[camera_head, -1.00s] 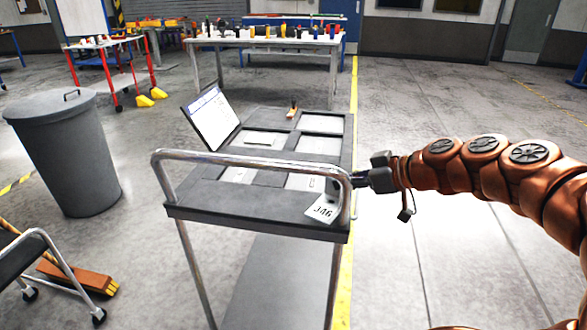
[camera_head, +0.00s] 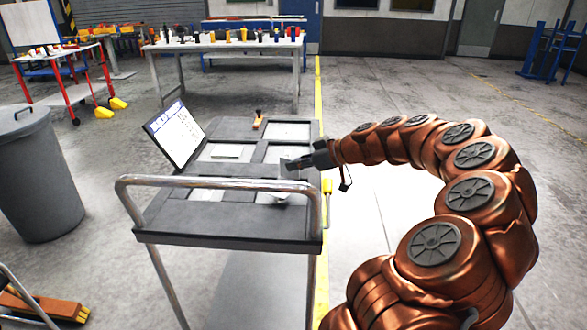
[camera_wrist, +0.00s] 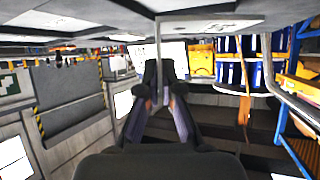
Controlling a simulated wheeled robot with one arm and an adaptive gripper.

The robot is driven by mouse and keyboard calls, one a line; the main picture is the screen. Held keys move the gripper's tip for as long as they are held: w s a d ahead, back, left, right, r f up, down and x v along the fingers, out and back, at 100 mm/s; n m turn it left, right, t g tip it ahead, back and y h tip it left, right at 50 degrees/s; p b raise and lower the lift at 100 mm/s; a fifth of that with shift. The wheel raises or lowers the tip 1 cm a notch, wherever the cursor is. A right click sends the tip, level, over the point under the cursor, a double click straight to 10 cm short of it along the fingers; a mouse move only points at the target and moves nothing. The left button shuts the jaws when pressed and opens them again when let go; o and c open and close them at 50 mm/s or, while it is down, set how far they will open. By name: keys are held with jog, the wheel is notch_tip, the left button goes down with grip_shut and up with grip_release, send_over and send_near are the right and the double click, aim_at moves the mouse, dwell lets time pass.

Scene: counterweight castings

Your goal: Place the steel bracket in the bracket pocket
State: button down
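My gripper (camera_head: 292,163) is over the right side of the dark cart tray. In the wrist view its two fingers (camera_wrist: 159,75) are closed on the thin upright flange of the steel bracket (camera_wrist: 158,45). The bracket's flat pale plate, with dark marking, spreads at the top of that view. In the head view the bracket (camera_head: 285,168) is a small grey shape at the fingertips, partly hidden by them. The tray (camera_head: 240,173) has several light-floored pockets. One at the back left holds a flat pale plate (camera_head: 228,150). I cannot tell which pocket is the bracket pocket.
A tilted sheet (camera_head: 175,135) stands at the tray's left edge. A small orange-handled item (camera_head: 258,119) stands at the back. The cart's metal handle (camera_head: 215,183) crosses in front. A grey bin (camera_head: 35,175) is at left, and a workbench (camera_head: 225,45) is behind.

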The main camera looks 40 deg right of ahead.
jog(key=shift+w+d, duration=0.3)
jog(key=shift+w, duration=0.25)
jog(key=shift+w+d, duration=0.25)
jog(key=shift+w, duration=0.3)
notch_tip(320, 180, down, 3)
jog(key=shift+r+p, duration=0.2)
jog(key=shift+p, duration=0.3)
jog(key=shift+f, duration=0.45)
jog(key=shift+f, duration=0.2)
jog(key=c, duration=1.3)
grip_release()
jog(key=shift+r, duration=0.1)
jog(key=shift+r, duration=0.15)
jog(key=b+v, duration=0.1)
jog(key=v, duration=1.1)
jog(key=shift+b, duration=0.4)
